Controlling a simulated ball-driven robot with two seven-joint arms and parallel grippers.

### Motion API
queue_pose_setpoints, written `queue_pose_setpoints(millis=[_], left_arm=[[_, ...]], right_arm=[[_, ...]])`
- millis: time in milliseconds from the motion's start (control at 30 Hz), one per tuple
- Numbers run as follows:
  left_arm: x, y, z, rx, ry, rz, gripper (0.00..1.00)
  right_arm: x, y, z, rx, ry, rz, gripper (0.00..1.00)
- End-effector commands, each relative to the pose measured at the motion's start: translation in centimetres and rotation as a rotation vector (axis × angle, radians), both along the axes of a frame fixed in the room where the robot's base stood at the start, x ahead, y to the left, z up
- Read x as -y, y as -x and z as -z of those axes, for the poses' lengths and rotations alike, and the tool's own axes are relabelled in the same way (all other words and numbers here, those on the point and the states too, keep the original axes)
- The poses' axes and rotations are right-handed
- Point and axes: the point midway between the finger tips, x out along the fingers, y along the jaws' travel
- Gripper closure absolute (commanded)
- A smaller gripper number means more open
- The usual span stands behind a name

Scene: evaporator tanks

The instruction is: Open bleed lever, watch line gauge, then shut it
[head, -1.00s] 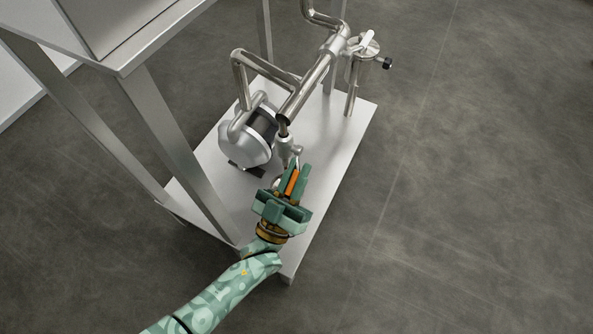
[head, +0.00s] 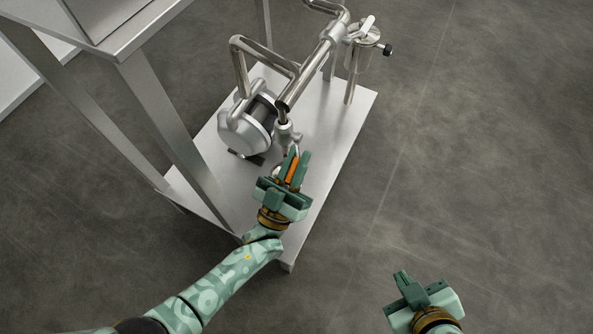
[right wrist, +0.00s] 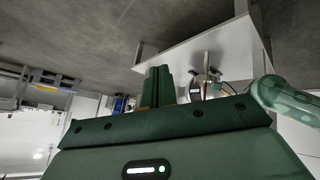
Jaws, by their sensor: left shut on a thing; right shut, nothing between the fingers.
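The bleed lever (head: 292,171) shows as an orange strip between the fingers of my left gripper (head: 297,160). The gripper is shut on it and hides most of it. The lever sits below a small metal valve body (head: 286,133) at the lower end of the pipe. My right gripper (head: 403,279) is shut and empty over the floor at the lower right, well apart from the piping. Its closed fingers also show in the right wrist view (right wrist: 158,87). I cannot make out a gauge face in either view.
A silver pump (head: 246,128) and steel pipes (head: 312,66) stand on a pale base plate (head: 335,140). A post-mounted fitting with a black knob (head: 387,50) is at the back right. Steel frame legs (head: 165,125) stand left. The floor on the right is clear.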

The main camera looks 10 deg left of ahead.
Motion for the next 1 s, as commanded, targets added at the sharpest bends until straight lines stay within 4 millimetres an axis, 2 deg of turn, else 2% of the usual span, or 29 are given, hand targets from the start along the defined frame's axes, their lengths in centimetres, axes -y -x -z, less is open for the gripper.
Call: queue_pose_setpoints(millis=[33,100,200,300,367,400,467,567,767,1000], left_arm=[[0.0,0.1,0.2,-0.005,-0.002,0.001,1.0],[0.0,0.1,0.2,-0.005,-0.002,0.001,1.0],[0.0,0.1,0.3,-0.005,-0.002,0.001,1.0],[0.0,0.1,0.3,-0.006,-0.003,0.001,1.0],[0.0,0.1,0.3,-0.006,-0.004,0.001,1.0],[0.0,0.1,0.3,-0.006,-0.004,0.001,1.0],[0.0,0.1,0.3,-0.006,-0.004,0.001,1.0],[0.0,0.1,0.3,-0.006,-0.004,0.001,1.0],[0.0,0.1,0.3,-0.007,-0.004,0.001,1.0],[0.0,0.1,0.3,-0.007,-0.004,0.001,1.0]], right_arm=[[-1.6,-3.3,-1.9,0.088,-0.028,-0.063,1.0],[-4.2,-6.6,-4.6,0.193,-0.066,-0.176,1.0],[-8.0,-9.7,-8.6,0.324,-0.104,-0.361,1.0],[-11.4,-10.6,-11.7,0.427,-0.121,-0.561,1.0],[-13.3,-10.2,-12.9,0.472,-0.131,-0.686,1.0],[-14.5,-9.3,-13.3,0.489,-0.145,-0.769,1.0],[-15.7,-7.7,-13.1,0.49,-0.175,-0.839,1.0],[-16.3,-7.3,-13.5,0.523,-0.174,-0.884,1.0],[-17.7,-8.3,-13.0,0.543,-0.154,-0.898,1.0],[-21.6,-10.9,-11.3,0.541,-0.156,-0.896,1.0]])
